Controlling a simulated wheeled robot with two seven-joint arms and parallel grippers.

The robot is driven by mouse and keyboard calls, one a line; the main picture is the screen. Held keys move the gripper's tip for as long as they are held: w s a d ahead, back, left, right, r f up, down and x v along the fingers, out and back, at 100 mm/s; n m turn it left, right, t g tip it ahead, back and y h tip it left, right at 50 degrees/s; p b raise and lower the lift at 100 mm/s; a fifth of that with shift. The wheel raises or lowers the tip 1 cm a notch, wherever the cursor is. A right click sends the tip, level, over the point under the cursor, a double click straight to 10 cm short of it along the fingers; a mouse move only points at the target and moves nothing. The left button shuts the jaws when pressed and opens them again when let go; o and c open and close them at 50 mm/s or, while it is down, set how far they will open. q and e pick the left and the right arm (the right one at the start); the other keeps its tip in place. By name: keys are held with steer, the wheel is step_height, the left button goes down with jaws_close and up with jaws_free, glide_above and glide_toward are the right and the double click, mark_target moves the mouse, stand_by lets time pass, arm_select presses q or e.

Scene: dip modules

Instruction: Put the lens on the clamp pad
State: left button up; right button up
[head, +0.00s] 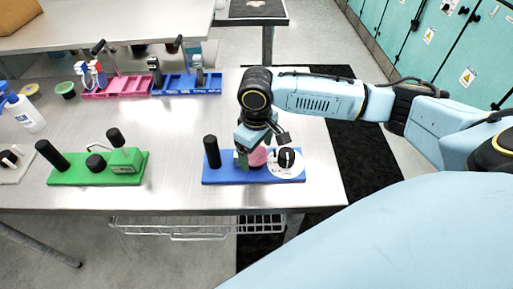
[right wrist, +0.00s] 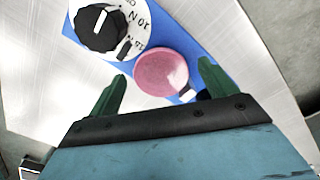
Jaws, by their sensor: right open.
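A blue module (head: 222,173) on the metal table carries a black post (head: 212,151), a round pink disc (head: 258,157) and a white dial with a black knob (head: 287,161). The disc also shows in the right wrist view (right wrist: 158,70), with a pale glossy patch on its lower right. I cannot tell whether this disc is the clamp pad, the lens, or one on the other. My right gripper (head: 250,152) is open just above the module. Its green fingers (right wrist: 160,82) stand apart on either side of the disc, nearer the camera. My left gripper is not in view.
A green module (head: 140,174) with black posts stands to the left. Pink (head: 130,86) and blue (head: 186,83) trays sit at the back, with a white bottle (head: 28,115) at far left. Table is clear between the modules and trays.

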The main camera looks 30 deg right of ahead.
mark_target(257, 154)
steer(key=shift+r, duration=0.1)
step_height(257, 154, up, 12)
steer(key=shift+p, duration=0.45)
